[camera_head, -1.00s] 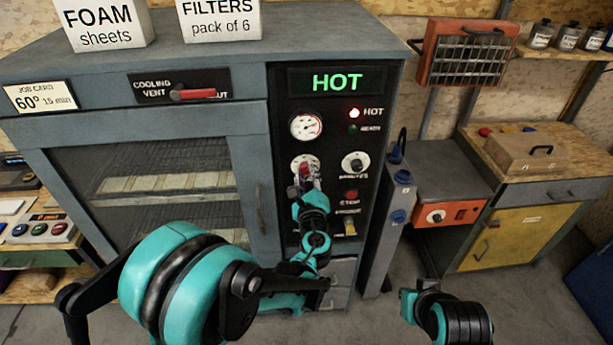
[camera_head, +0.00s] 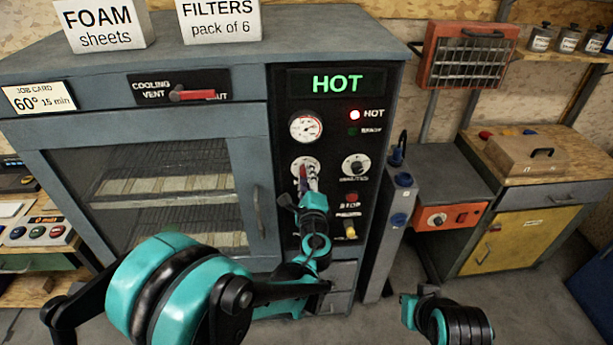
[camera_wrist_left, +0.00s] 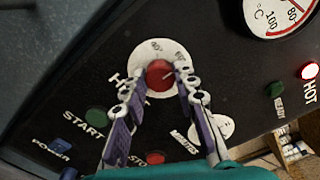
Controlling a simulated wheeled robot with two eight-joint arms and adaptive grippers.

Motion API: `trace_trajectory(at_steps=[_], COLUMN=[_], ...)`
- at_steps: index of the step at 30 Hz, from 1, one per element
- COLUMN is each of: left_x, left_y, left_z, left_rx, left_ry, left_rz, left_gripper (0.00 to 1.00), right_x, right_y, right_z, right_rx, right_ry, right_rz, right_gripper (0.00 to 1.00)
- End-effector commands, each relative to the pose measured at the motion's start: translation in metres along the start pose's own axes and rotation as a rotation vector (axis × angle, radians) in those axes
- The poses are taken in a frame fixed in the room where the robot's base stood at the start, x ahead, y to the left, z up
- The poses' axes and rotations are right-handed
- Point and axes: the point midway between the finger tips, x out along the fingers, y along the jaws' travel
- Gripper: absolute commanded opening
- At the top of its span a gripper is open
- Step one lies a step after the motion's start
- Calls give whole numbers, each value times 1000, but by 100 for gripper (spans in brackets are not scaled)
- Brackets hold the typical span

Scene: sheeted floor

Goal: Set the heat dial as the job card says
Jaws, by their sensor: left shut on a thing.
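The job card (camera_head: 40,98) at the oven's upper left reads 60°, 15 min. The heat dial is a red knob (camera_wrist_left: 160,74) on a white scale plate, which in the head view (camera_head: 304,164) is partly covered by my gripper. My left gripper (camera_wrist_left: 161,80) is shut on the red knob, one finger on each side. In the head view it (camera_head: 304,185) reaches the panel from below. The knob's exact setting is not readable. My right gripper (camera_head: 412,302) hangs low, away from the panel; its fingers do not show clearly.
The oven display (camera_head: 337,83) reads HOT, and the red HOT lamp (camera_head: 354,115) is lit. A round gauge (camera_head: 306,127) sits above the heat dial. The minutes dial (camera_head: 355,165) is close on the right, with the red stop button (camera_head: 351,197) below it.

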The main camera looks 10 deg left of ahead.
Motion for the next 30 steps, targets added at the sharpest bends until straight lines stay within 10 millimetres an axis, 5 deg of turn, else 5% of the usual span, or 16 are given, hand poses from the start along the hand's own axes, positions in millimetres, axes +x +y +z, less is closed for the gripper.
trace_trajectory(at_steps=[4,5,7,20,30], left_x=[0,0,0,-10,-80], left_y=[0,0,0,0,-1], left_z=[0,0,0,0,-2], left_rx=[0,0,1,1,1], left_ry=[0,0,0,1,4], left_rz=[0,0,0,0,-2], left_gripper=[0,31,49,49,49], right_x=[0,0,0,0,0], right_y=[0,0,0,0,0], right_z=[0,0,0,0,0], right_rx=[0,0,0,0,0], right_ry=[0,0,0,0,0], right_rz=[0,0,0,0,0], right_gripper=[0,0,0,0,0])
